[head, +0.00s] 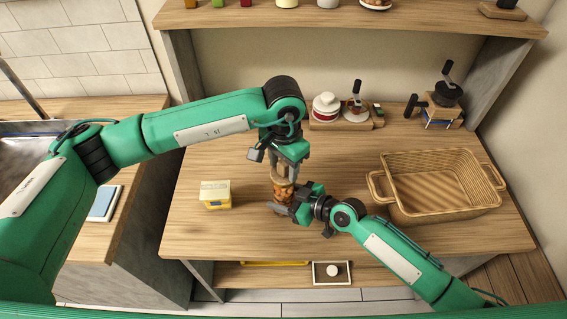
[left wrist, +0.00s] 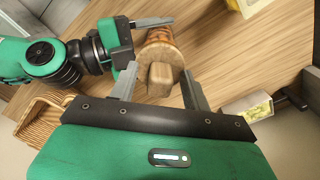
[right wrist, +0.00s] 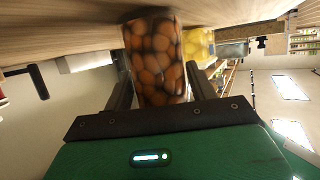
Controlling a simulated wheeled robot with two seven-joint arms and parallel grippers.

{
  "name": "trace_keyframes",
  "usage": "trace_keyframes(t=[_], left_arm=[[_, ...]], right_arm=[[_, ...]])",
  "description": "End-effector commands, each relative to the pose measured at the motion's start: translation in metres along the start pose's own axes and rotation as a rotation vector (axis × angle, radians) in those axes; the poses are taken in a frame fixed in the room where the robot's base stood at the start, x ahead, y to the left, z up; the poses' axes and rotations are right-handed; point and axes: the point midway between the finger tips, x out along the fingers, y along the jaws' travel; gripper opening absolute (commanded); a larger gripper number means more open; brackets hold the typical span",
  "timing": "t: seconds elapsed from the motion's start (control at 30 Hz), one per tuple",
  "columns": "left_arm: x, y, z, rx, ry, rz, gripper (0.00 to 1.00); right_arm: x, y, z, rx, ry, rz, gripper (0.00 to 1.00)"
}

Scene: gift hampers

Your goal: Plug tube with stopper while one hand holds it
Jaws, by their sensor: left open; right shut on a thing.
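The tube (head: 283,192) is a clear cylinder filled with brown, nut-like pieces. It stands upright on the table. My right gripper (head: 287,207) is shut around its side; the right wrist view shows the tube (right wrist: 155,62) between the fingers. The stopper (left wrist: 160,77) is a light wooden plug at the tube's top end in the left wrist view; how deep it sits I cannot tell. My left gripper (head: 283,170) is above the tube, pointing down, with open fingers apart on both sides of the stopper. In the head view the left fingers partly hide the stopper.
A yellow and white box (head: 215,194) stands left of the tube. A wicker basket (head: 440,207) is at the right. Jars on a wooden board (head: 345,124) and a grinder-like device (head: 441,104) stand at the back. The table's front left is clear.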

Motion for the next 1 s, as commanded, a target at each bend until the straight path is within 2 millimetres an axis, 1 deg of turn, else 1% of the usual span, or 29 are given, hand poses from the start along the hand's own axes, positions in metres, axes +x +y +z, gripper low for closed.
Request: trace_keyframes(t=[0.07,0.17,0.27,0.5,0.6,0.7,0.83,1.0], left_arm=[[-0.002,0.0,0.0,0.0,0.001,0.0,0.48],[-0.009,0.0,-0.001,0.0,0.002,-0.002,0.48],[-0.025,-0.001,-0.001,0.001,0.005,-0.002,0.48],[-0.076,-0.001,-0.001,0.0,0.004,-0.003,0.48],[-0.095,0.0,-0.001,0.001,0.004,-0.002,0.48],[-0.108,0.0,-0.001,0.001,0.001,-0.001,0.48],[-0.117,0.0,0.0,0.0,0.0,0.0,0.48],[-0.12,0.0,0.0,0.0,0.0,0.001,0.48]], right_arm=[[0.0,0.0,0.0,0.0,0.001,0.001,0.43],[0.0,0.0,-0.001,0.0,0.001,0.001,0.43],[0.0,0.001,-0.001,0.0,0.0,0.001,0.43],[0.0,0.001,0.0,0.0,0.0,0.001,0.43],[0.0,0.001,0.0,0.0,0.0,0.001,0.43],[0.0,0.001,0.0,0.0,0.0,0.001,0.43],[0.0,0.001,0.0,0.0,0.0,0.001,0.43],[0.0,0.001,0.0,0.0,0.0,0.001,0.43]])
